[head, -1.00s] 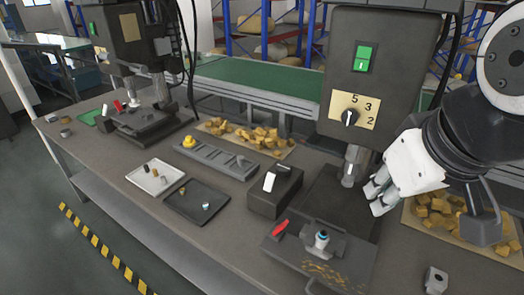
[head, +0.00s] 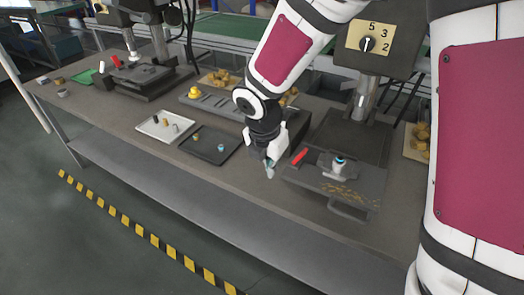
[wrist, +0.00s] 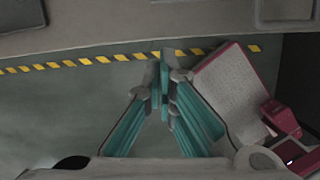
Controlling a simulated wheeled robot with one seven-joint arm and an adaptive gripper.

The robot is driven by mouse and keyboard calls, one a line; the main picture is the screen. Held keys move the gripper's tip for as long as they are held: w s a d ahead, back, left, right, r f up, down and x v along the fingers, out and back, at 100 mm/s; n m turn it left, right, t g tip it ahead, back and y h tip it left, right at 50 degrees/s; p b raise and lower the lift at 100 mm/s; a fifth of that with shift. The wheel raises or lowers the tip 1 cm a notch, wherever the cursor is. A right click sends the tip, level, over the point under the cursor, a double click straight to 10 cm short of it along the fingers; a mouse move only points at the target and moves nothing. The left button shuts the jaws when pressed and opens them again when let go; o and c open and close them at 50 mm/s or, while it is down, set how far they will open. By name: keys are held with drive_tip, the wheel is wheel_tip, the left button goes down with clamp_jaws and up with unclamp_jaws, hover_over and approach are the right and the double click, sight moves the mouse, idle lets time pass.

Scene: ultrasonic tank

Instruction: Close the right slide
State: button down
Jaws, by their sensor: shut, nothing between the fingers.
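The right slide (head: 362,193) is a dark plate under the right machine, drawn out toward the table's front edge with a bar handle (head: 348,210) at its front. My gripper (head: 269,174) is shut and empty, pointing down just left of the slide near the table's front edge, apart from the handle. In the wrist view its teal fingers (wrist: 163,75) are together over the floor. The slide cannot be made out in the wrist view.
A black box (head: 297,128) stands behind my gripper. A black tray (head: 212,146) and a white tray (head: 164,126) with small parts lie to the left. The left machine (head: 150,80) stands farther back. Open floor with striped tape (head: 140,233) lies in front of the table (head: 240,182).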

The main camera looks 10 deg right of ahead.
drive_tip(key=w+d+f, duration=0.1)
drive_tip(key=w+f, duration=0.1)
drive_tip(key=f, duration=0.3)
drive_tip(key=w+d+f+n, duration=0.1)
drive_tip(key=w+f, duration=0.2)
drive_tip(key=f, duration=0.3)
drive_tip(key=shift+d, duration=0.35)
drive_tip(key=w+d+b, duration=0.2)
drive_tip(key=w+d, duration=0.1)
drive_tip(key=w, duration=0.2)
drive_tip(key=w+d+b, duration=0.2)
drive_tip(key=w+d, duration=0.2)
drive_tip(key=w, duration=0.1)
drive_tip(key=w+d+b, duration=0.1)
drive_tip(key=w+d, duration=0.3)
drive_tip(key=w, duration=0.1)
drive_tip(key=shift+w+d+f+b, duration=0.15)
drive_tip(key=shift+w+d+b, duration=0.05)
drive_tip(key=shift+w+b, duration=0.2)
drive_tip(key=shift+w+d, duration=0.35)
drive_tip(key=shift+w, duration=0.1)
drive_tip(key=shift+w+d, duration=0.1)
drive_tip(key=shift+r, duration=0.25)
